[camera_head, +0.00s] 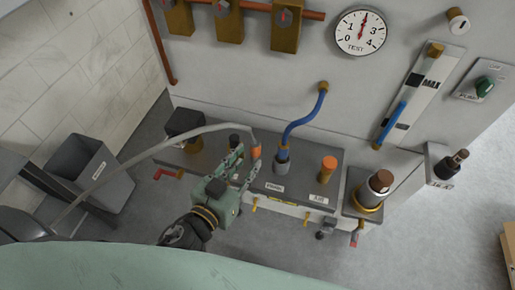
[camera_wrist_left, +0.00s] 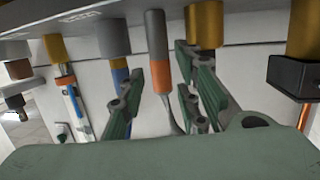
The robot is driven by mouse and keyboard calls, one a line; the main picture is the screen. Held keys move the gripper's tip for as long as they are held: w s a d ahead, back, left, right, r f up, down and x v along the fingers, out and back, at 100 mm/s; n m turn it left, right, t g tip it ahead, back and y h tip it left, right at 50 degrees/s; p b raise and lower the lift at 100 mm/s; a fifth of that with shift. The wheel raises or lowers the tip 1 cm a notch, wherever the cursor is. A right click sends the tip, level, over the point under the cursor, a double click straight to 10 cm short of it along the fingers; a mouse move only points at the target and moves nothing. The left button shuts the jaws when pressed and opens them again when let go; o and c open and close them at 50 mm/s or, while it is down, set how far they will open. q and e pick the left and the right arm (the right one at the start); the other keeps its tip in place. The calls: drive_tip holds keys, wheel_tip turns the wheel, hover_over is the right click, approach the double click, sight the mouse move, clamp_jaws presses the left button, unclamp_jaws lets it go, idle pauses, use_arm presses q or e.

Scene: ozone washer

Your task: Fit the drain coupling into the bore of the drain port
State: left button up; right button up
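The drain coupling, an orange sleeve (camera_head: 256,152) with a grey end, sits on a curved grey hose (camera_head: 190,139). In the left wrist view the orange sleeve (camera_wrist_left: 161,76) lies between the fingers, with the hose trailing below it. My green left gripper (camera_head: 246,165) is around the coupling; in the wrist view narrow gaps show beside the sleeve and the fingers (camera_wrist_left: 160,80) stand apart. The drain port's bore cannot be made out; I cannot tell whether the coupling's grey end is in it. My right gripper is not in view.
A blue hose (camera_head: 302,122) runs into a grey fitting to the right of the coupling. An orange-capped post (camera_head: 329,164) and a brown-topped cylinder (camera_head: 380,183) stand farther right. A pressure gauge (camera_head: 360,32) is on the wall. A grey bin (camera_head: 84,165) stands left.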

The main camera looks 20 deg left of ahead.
sight(253, 155)
use_arm(q)
drive_tip(key=shift+w, duration=0.35)
drive_tip(key=p+x, duration=0.2)
drive_tip(key=x, duration=0.2)
drive_tip(key=shift+w+d+f, duration=0.1)
drive_tip(key=shift+f, duration=0.05)
drive_tip(key=shift+w+d+f, duration=0.1)
drive_tip(key=shift+w+f, duration=0.1)
drive_tip(key=shift+w, duration=0.2)
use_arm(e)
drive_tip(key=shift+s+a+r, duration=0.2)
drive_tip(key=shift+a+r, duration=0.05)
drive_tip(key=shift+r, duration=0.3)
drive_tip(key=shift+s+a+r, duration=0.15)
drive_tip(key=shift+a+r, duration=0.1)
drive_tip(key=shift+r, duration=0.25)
use_arm(q)
drive_tip(key=shift+c, duration=0.3)
drive_tip(key=c, duration=0.6)
clamp_jaws()
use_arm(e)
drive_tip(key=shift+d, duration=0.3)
